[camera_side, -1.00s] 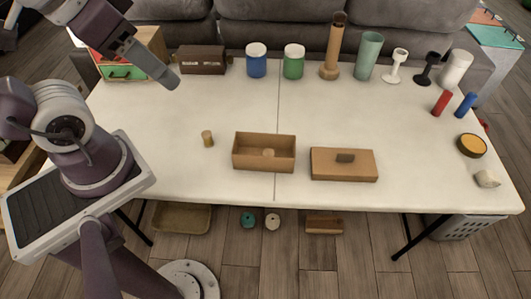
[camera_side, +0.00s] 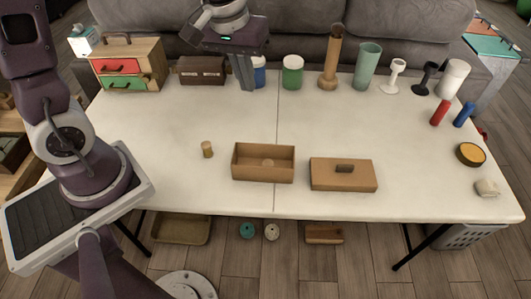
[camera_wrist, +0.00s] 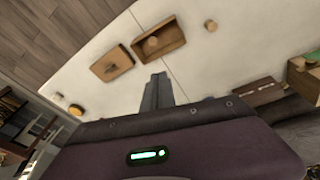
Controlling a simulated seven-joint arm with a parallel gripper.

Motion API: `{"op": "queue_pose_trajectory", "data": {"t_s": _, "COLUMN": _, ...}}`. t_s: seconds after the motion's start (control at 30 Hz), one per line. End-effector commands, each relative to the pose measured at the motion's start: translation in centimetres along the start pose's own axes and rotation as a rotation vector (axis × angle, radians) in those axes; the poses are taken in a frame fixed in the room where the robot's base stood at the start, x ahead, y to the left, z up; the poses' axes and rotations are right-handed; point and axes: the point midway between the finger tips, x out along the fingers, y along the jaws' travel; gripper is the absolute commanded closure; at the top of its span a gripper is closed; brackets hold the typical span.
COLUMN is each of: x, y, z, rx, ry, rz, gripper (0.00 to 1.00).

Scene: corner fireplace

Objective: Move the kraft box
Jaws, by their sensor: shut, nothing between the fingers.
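The open kraft box (camera_side: 262,174) stands near the front middle of the white table, with a small round tan thing inside. It also shows in the wrist view (camera_wrist: 170,48). A matching kraft lid (camera_side: 325,174) with a dark handle lies flat to its right, apart from it; it shows in the wrist view too (camera_wrist: 104,69). My gripper (camera_side: 247,86) is shut and empty, fingers down, above the back of the table behind the box. It partly hides the blue jar (camera_side: 259,75). Its fingers also show in the wrist view (camera_wrist: 157,92).
A small cork (camera_side: 207,149) stands left of the box. Along the back are a drawer chest (camera_side: 145,62), a dark brown case (camera_side: 200,70), a green jar (camera_side: 292,72) and several tall vessels. Red (camera_side: 440,112) and blue (camera_side: 464,114) cylinders stand at right. The table's middle is clear.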

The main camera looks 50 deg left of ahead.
Motion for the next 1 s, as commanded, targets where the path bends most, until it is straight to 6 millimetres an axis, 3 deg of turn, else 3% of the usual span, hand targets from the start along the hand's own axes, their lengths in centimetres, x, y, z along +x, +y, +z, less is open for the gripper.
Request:
{"op": "queue_pose_trajectory", "data": {"t_s": 0.03, "x": 3.6, "y": 0.4, "z": -0.9, "rx": -0.057, "ry": -0.049, "rz": -0.025, "gripper": 1.00}}
{"op": "queue_pose_trajectory", "data": {"t_s": 0.1, "x": 8.4, "y": 0.8, "z": -1.9, "rx": -0.143, "ry": -0.094, "rz": -0.052, "gripper": 1.00}}
{"op": "queue_pose_trajectory", "data": {"t_s": 0.2, "x": 13.9, "y": 0.8, "z": -2.2, "rx": -0.237, "ry": -0.139, "rz": -0.084, "gripper": 1.00}}
{"op": "queue_pose_trajectory", "data": {"t_s": 0.3, "x": 17.2, "y": 0.7, "z": -1.9, "rx": -0.293, "ry": -0.164, "rz": -0.105, "gripper": 1.00}}
{"op": "queue_pose_trajectory", "data": {"t_s": 0.53, "x": 20.4, "y": 0.4, "z": -1.3, "rx": -0.315, "ry": -0.174, "rz": -0.114, "gripper": 1.00}}
{"op": "queue_pose_trajectory", "data": {"t_s": 0.8, "x": 25.6, "y": 0.0, "z": -0.3, "rx": -0.313, "ry": -0.175, "rz": -0.113, "gripper": 1.00}}
{"op": "queue_pose_trajectory", "data": {"t_s": 1.0, "x": 27.8, "y": -0.2, "z": 0.1, "rx": -0.312, "ry": -0.174, "rz": -0.113, "gripper": 1.00}}
